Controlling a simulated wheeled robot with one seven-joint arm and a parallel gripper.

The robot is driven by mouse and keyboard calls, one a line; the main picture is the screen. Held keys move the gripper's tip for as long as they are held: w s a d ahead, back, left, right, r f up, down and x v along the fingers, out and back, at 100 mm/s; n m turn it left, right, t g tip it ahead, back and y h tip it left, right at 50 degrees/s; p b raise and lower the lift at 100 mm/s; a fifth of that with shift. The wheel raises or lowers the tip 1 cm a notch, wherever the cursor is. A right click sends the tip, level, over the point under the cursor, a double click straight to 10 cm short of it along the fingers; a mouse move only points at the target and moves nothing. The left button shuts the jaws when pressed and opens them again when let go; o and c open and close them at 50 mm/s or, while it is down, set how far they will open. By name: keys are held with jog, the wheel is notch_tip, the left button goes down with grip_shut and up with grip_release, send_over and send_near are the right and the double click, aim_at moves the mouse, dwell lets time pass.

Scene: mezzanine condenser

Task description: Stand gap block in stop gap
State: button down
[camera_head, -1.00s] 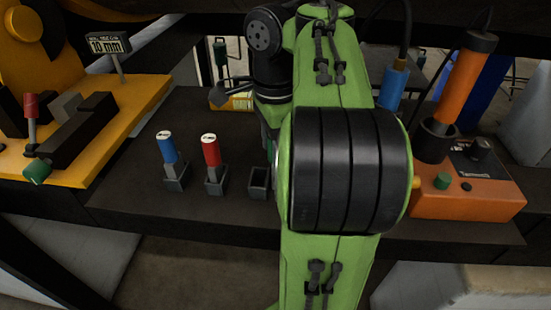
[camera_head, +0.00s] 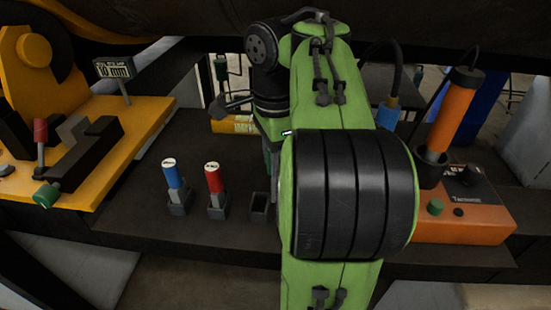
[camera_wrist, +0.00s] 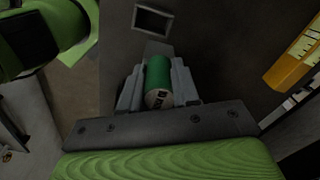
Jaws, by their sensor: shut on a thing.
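My gripper (camera_wrist: 158,66) is shut on a green cylindrical block (camera_wrist: 158,76) in the wrist view. Its pale, marked end faces the camera. Two grey fingers press its sides. An empty dark square socket (camera_wrist: 153,21) lies beyond the block, apart from it. In the head view my arm hides the gripper and the green block. The empty socket (camera_head: 259,206) shows there just left of my arm. At the left, a yellow fixture (camera_head: 110,165) carries a black block (camera_head: 85,155) and a grey block (camera_head: 72,130), beside a "10 mm" sign (camera_head: 115,68). I cannot make out the stop gap clearly.
A blue cylinder (camera_head: 171,177) and a red cylinder (camera_head: 214,180) stand in sockets on the dark bench (camera_head: 140,215). A red-topped lever (camera_head: 40,137) stands on the fixture. An orange box (camera_head: 470,218) with an orange tool (camera_head: 456,110) is at the right.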

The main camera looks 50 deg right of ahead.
jog(key=s+a, duration=1.1)
jog(key=a, duration=0.3)
